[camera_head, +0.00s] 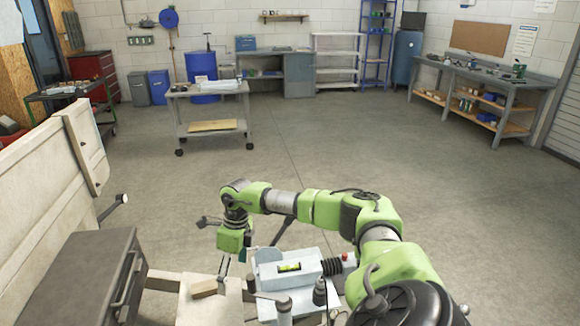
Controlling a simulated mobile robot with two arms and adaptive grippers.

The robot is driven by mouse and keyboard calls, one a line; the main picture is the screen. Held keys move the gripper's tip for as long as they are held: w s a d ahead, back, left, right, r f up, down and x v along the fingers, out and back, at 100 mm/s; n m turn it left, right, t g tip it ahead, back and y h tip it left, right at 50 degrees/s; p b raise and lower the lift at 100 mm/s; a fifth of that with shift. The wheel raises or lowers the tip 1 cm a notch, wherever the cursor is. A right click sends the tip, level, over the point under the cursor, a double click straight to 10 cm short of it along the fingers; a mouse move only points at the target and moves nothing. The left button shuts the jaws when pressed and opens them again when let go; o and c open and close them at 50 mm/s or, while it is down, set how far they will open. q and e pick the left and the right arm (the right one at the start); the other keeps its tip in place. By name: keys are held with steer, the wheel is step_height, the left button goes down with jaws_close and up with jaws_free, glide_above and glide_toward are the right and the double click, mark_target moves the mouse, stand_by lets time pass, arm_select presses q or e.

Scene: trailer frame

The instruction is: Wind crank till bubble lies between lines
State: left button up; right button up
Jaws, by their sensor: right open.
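A yellow-green level vial (289,267) lies on top of a pale grey housing (305,275) at the bottom middle. The vial is too small to tell where its bubble sits against the lines. What looks like the crank (284,307) has a pale upright grip and a short arm, in front of the housing. My right gripper (232,265) hangs from the green arm, pointing down to the left of the housing. It is open and empty, apart from the crank grip, behind and left of it. My left gripper is not in view.
A dark grey box (80,280) and pale wooden panel (45,190) stand at the left. A small wooden block (203,289) lies near the gripper. A dark knob (320,292) stands right of the crank. Beyond are a wheeled cart (213,125) and open floor (330,150).

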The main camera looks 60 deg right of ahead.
mark_target(251, 277)
steer(key=shift+h, duration=0.8)
steer(key=d+r, duration=0.1)
steer(key=s+d+r, duration=0.1)
steer(key=d, duration=0.2)
steer(key=shift+s+d+r, duration=0.15)
steer(key=shift+s+r, duration=0.15)
steer(key=shift+r, duration=0.1)
steer(key=shift+d+r, duration=0.1)
steer(key=shift+d, duration=0.15)
steer(key=shift+f+b, duration=0.5)
steer(key=shift+f, duration=0.3)
step_height(251, 277, down, 9)
steer(key=b, duration=0.6)
steer(key=shift+d+r, duration=0.1)
steer(key=shift+r, duration=0.05)
steer(key=c, duration=0.9)
jaws_close()
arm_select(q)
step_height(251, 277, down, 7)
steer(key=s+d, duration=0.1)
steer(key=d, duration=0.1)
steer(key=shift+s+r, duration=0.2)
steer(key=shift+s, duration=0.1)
